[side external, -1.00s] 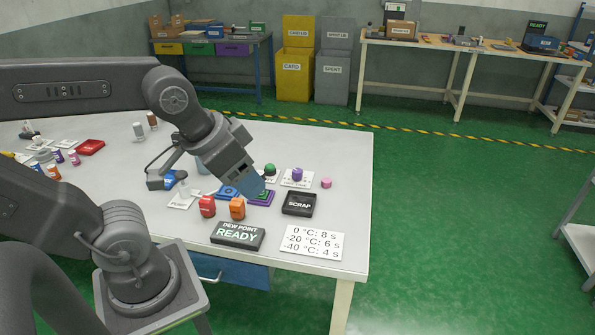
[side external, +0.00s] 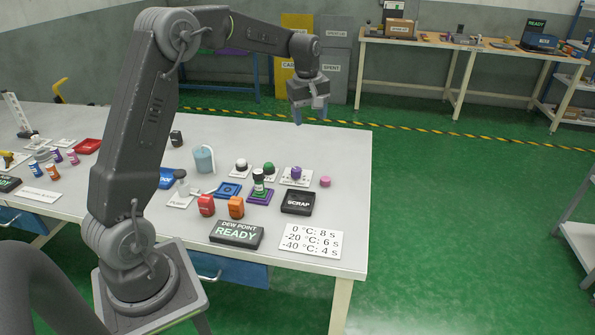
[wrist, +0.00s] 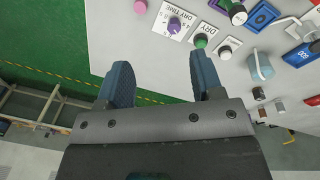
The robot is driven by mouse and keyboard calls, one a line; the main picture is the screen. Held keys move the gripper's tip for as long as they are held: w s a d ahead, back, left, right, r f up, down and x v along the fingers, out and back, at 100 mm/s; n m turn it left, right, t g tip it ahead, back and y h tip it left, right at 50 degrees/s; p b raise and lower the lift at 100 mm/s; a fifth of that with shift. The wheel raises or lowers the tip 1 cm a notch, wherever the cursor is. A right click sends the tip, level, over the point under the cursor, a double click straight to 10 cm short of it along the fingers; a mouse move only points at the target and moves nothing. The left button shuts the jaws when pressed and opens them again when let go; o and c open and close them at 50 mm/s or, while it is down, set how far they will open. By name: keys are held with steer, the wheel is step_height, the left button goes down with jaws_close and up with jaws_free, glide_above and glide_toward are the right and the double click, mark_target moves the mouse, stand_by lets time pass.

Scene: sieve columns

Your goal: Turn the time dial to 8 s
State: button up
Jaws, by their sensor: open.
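The time dial is a purple knob (side external: 296,173) on a white plate near the table's far right corner. In the wrist view the purple knob (wrist: 174,24) sits on a plate lettered "DRY TIME". The dial's setting is too small to read. A white card (side external: 313,242) reads 0 °C: 8 s, -20 °C: 6 s, -40 °C: 4 s.
Green (side external: 268,169) and white (side external: 241,165) knobs stand left of the dial; a pink piece (side external: 325,182) lies right. The SCRAP tray (side external: 298,203) and the "DEW POINT READY" display (side external: 236,234) are nearer the front.

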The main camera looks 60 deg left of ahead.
mark_target(297, 169)
steer(key=w+a+f+n+g, duration=0.1)
steer(key=w+a+f+n, duration=0.3)
steer(key=a+f, duration=0.75)
steer(key=shift+n+h, duration=0.3)
steer(key=shift+n, duration=0.4)
steer(key=f, duration=0.9)
steer(key=s+d+f, duration=0.1)
steer(key=f, duration=0.3)
steer(key=shift+f, duration=0.35)
steer(key=shift+c, duration=0.3)
steer(key=c, duration=0.9)
